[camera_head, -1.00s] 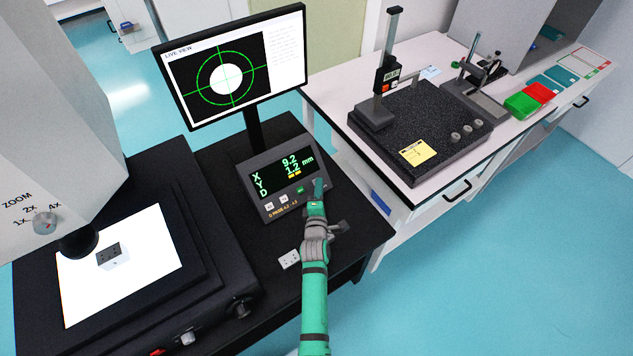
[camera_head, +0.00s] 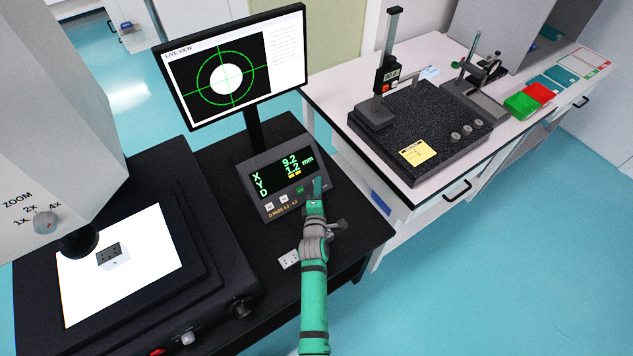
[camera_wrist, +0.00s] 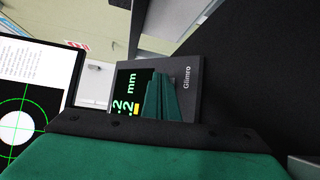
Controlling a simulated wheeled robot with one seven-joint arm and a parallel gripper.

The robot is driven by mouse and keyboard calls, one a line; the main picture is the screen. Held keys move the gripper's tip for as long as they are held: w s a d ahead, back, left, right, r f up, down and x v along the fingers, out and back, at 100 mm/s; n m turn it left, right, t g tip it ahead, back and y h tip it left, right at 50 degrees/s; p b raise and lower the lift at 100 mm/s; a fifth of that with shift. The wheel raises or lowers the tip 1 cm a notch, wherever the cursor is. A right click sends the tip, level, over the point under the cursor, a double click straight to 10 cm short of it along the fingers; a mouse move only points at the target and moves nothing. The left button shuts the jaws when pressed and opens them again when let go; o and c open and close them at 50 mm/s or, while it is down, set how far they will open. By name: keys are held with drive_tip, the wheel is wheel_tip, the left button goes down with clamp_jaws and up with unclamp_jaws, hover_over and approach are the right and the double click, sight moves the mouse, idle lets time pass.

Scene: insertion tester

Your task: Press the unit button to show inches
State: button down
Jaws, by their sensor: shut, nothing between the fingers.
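The readout box (camera_head: 251,205) stands tilted on the black table below the monitor. Its dark display (camera_head: 277,176) shows 9.2 and 1.2 in green with "mm" at the right. Below the display are two white buttons (camera_head: 284,198) and a green button (camera_head: 300,190). My gripper (camera_head: 318,184) is shut and empty at the right end of the box front. In the wrist view my green fingers (camera_wrist: 161,97) are together in front of the box and cover part of its face. The "mm" text (camera_wrist: 132,83) shows beside them. I cannot tell whether the fingertips touch the box.
A monitor (camera_head: 240,72) with a crosshair view stands behind the box. At left is a measuring machine with a bright stage (camera_head: 150,265). A small grey block (camera_head: 289,259) lies near my arm. A granite plate (camera_head: 440,110) sits on the right bench.

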drive_tip(key=shift+s+f, duration=0.15)
drive_tip(key=shift+f, duration=0.6)
idle(0.3)
drive_tip(key=shift+s+d+r, duration=0.3)
drive_tip(key=shift+s+d, duration=0.1)
drive_tip(key=shift+s, duration=0.2)
drive_tip(key=shift+r, duration=0.1)
drive_tip(key=shift+s+d+r, duration=0.35)
drive_tip(key=shift+s+r, duration=0.1)
drive_tip(key=shift+r, duration=0.2)
drive_tip(key=shift+s+d+r, duration=0.35)
drive_tip(key=shift+s+r, duration=0.05)
drive_tip(key=shift+r, duration=0.25)
drive_tip(key=shift+s+d+r, duration=0.35)
drive_tip(key=shift+s+r, duration=0.1)
drive_tip(key=shift+r, duration=0.2)
drive_tip(key=shift+s+a, duration=0.1)
